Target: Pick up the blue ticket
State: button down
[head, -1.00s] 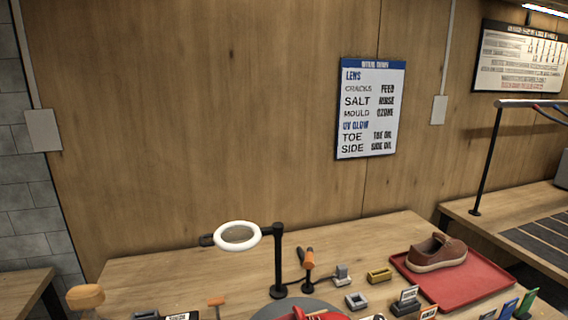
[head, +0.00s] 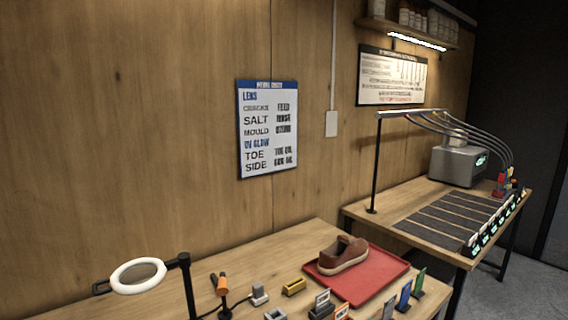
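A blue ticket (head: 405,295) stands upright near the front right of the wooden bench, between a green ticket (head: 419,283) and a pale grey one (head: 389,307). What holds these tickets up is too small to make out. My gripper is not in view, so whether it is open or shut does not show.
A brown shoe (head: 344,255) sits on a red tray (head: 386,267) behind the tickets. A ring lamp (head: 115,280), an orange-headed tool (head: 220,284) and small blocks stand to the left. A second bench (head: 388,200) with dark strips is at right.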

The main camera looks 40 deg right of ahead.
aim_at(403, 305)
jog(key=l+u, duration=0.15)
jog(key=l, duration=0.6)
jog(key=l+u, duration=0.15)
jog(key=l, duration=0.6)
jog(key=l+u, duration=0.1)
jog(key=l, duration=0.65)
jog(key=k+l+u, duration=0.15)
jog(key=l, duration=0.6)
jog(key=k+l+u, duration=0.15)
jog(key=k+l, duration=0.2)
jog(key=l, duration=0.3)
jog(key=k+l+u, duration=0.15)
jog(key=k+l, duration=0.25)
jog(key=l, duration=0.2)
jog(key=k+l+u, duration=0.15)
jog(key=k+l, duration=0.3)
